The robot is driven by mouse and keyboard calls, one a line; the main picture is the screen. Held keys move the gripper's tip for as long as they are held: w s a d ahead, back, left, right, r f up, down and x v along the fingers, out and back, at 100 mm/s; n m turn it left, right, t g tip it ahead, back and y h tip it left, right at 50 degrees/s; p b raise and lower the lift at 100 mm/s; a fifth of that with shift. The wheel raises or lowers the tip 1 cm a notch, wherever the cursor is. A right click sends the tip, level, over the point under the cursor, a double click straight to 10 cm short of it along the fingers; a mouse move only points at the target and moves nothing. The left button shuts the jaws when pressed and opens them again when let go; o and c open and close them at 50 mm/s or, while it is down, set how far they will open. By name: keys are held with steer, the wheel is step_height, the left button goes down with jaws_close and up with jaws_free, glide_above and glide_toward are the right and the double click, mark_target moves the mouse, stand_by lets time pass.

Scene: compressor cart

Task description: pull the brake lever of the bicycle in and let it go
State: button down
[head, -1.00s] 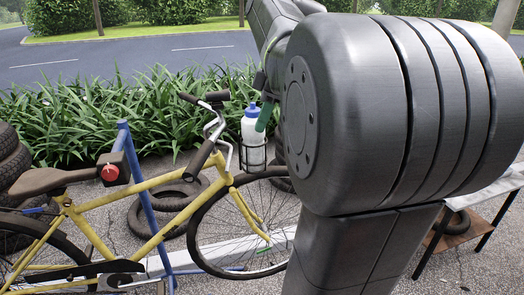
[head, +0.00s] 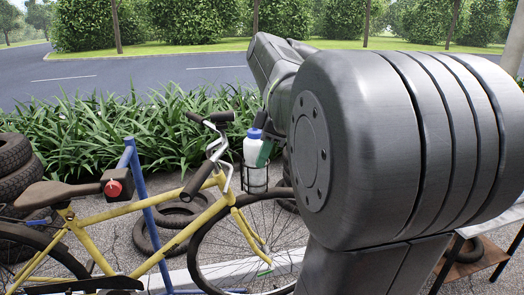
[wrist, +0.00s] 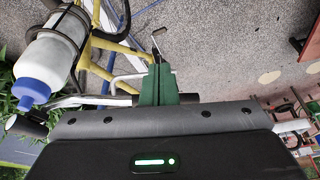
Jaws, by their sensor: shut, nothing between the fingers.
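The yellow bicycle (head: 150,223) stands on the left in the head view, with a silver handlebar (head: 217,150) and dark grips. In the wrist view my gripper (wrist: 161,70) has its green fingers together, with nothing between them. A bent silver bar (wrist: 122,79) lies just left of the fingers. A thin dark-tipped piece (wrist: 158,42) shows just beyond the fingertips; I cannot tell whether it is the brake lever or whether the fingers touch it. In the head view a green part of my gripper shows beside the bottle; my arm hides the rest.
A white bottle (head: 253,148) with a blue cap sits in a black cage at the bicycle's front, close to my gripper. A blue stand post (head: 145,205) rises beside the frame. Tyres (head: 15,170) are stacked at the left. A low table (head: 470,258) stands at the right.

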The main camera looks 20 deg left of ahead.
mark_target(229, 180)
steer(key=s+a+f+p, duration=0.1)
steer(key=a+f, duration=0.5)
steer(key=shift+s+f, duration=0.2)
steer(key=shift+s, duration=0.05)
